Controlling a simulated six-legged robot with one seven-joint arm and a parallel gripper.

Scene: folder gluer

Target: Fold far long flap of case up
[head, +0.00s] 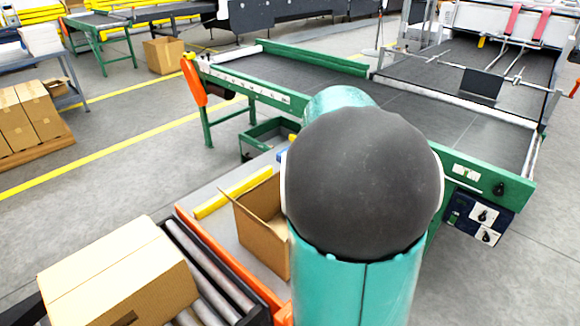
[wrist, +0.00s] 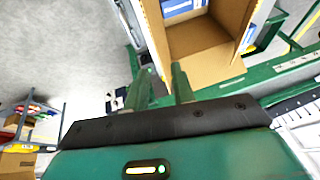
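The case (head: 262,240) is an open brown cardboard box in the head view, on the bench just left of my arm. Its right part is hidden behind the arm, and so is my gripper. In the wrist view the open case (wrist: 245,22) shows at the top, with blue-and-white contents (wrist: 182,8) inside. A flap (wrist: 215,78) extends from its lower edge toward the fingers. My gripper (wrist: 161,88) has its two green fingers apart with nothing clear between them. The right fingertip appears close to the flap; I cannot tell whether it touches.
A closed carton (head: 120,275) lies on the rollers (head: 205,265) at the lower left. A yellow bar (head: 233,192) lies behind the case. The green-framed belt conveyor (head: 300,75) fills the back right. Stacked boxes (head: 30,115) stand at the left; the floor between is clear.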

